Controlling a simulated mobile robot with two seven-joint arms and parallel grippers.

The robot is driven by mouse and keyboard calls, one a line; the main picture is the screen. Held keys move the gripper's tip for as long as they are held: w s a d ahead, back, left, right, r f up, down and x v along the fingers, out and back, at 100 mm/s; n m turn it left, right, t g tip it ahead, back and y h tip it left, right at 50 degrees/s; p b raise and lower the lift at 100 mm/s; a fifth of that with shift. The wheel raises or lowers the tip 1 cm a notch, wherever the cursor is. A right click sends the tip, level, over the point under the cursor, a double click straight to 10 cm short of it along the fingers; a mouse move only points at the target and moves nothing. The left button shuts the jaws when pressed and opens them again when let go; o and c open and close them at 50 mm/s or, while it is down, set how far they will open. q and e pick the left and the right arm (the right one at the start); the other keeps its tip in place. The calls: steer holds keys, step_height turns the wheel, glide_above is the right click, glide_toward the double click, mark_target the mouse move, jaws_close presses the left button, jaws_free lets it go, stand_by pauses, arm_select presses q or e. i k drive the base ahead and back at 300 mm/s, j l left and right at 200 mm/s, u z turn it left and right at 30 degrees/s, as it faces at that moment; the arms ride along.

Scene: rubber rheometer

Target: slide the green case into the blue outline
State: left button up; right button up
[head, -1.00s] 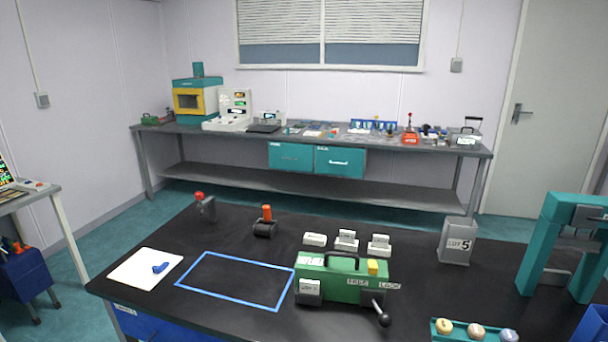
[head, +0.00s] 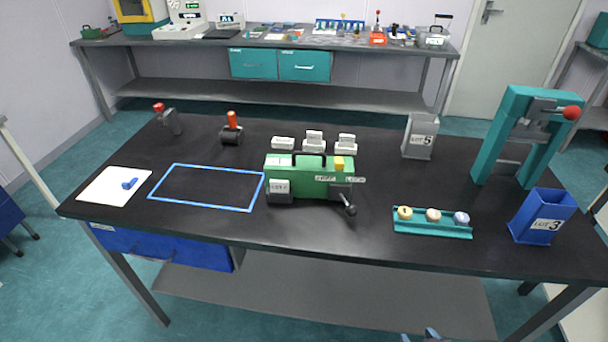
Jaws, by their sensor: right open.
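The green case (head: 308,187) stands upright on the black bench top in the head view. It has a dark carry handle, a yellow block on top and a black-knobbed lever at its lower right. The blue outline (head: 200,205) is a flat, empty rectangle on the bench just left of the case. The case's left end is close to the outline's right edge, and its body lies outside it. My right gripper (head: 419,336) shows only its fingertips at the bottom edge, open, in front of the bench and well short of the case. My left gripper is out of view.
White blocks (head: 314,142) stand behind the case. A teal tray (head: 432,231) with small round pieces lies to its right, near a blue bin (head: 542,216), a grey bin (head: 420,136) and a teal press (head: 497,140). A white sheet (head: 105,192) lies left of the outline.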

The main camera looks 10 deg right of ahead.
mark_target(328, 185)
steer(key=i+j+z, duration=0.15)
steer(key=j, duration=0.35)
steer(key=i+j+z, duration=0.1)
steer(key=j, duration=0.4)
steer(key=i+j+z, duration=0.15)
steer(key=j, duration=0.35)
steer(key=i+j+z, duration=0.15)
steer(key=j, duration=0.4)
steer(key=i+j+z, duration=0.15)
steer(key=j, duration=0.4)
steer(key=k, duration=0.05)
